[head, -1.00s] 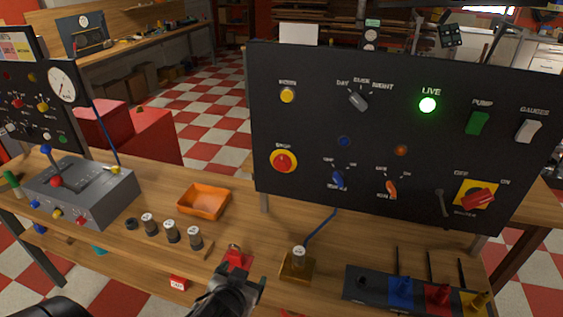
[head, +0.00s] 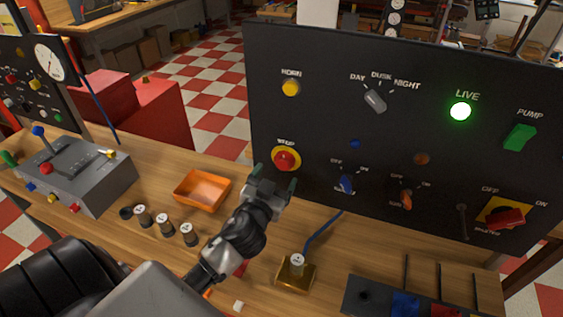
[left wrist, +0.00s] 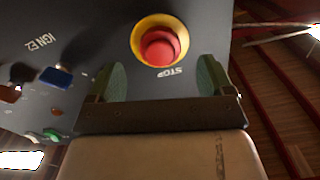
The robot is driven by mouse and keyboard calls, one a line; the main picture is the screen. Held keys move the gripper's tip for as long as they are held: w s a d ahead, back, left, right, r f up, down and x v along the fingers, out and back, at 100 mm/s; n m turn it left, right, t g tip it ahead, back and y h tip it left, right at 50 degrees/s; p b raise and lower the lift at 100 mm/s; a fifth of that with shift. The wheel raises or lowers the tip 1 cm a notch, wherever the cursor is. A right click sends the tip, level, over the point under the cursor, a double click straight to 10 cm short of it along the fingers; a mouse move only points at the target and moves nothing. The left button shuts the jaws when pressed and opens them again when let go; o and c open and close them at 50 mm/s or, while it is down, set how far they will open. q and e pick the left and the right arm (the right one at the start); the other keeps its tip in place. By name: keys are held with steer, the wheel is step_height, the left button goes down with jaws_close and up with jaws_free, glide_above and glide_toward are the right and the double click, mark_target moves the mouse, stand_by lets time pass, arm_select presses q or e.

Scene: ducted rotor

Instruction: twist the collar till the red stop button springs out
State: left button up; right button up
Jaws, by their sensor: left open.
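The red stop button (head: 285,160) sits on the upright black panel (head: 320,115), with a yellow ring (head: 274,152) around it, under the label STOP. In the left wrist view the red button (left wrist: 160,47) and yellow ring (left wrist: 136,40) lie just beyond my fingertips, roughly centred between them. My left gripper (head: 274,180) is open and empty, just in front of and slightly below the button, apart from it. Whether the button is pressed in is hard to tell. My right gripper is not in view.
The panel also bears a yellow horn button (head: 290,88), a lit green LIVE lamp (head: 460,111), a day/dusk/night knob (head: 375,100) and small blue (head: 346,184) and orange (head: 405,200) switches. An orange tray (head: 202,190) and several small cylinders stand on the bench below.

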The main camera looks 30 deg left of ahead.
mark_target(281, 166)
arm_select(q)
steer(key=x, duration=0.4)
steer(key=shift+w+p, duration=0.3)
steer(key=shift+p, duration=0.1)
steer(key=shift+a, duration=0.1)
steer(key=shift+c, duration=0.3)
steer(key=c, duration=0.9)
steer(key=shift+o, duration=0.2)
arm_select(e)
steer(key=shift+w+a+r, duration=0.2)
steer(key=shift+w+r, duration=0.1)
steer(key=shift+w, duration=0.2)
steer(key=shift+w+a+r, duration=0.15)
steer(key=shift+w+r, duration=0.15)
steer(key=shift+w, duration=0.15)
arm_select(q)
steer(key=shift+m, duration=0.4)
steer(key=m, duration=0.2)
steer(key=shift+m, duration=0.3)
steer(key=shift+a+m+p, duration=0.1)
steer(key=shift+m+p, duration=0.25)
steer(key=shift+m, duration=1.25)
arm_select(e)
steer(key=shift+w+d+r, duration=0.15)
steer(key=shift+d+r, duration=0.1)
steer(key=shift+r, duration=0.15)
arm_select(q)
steer(key=shift+m, duration=0.3)
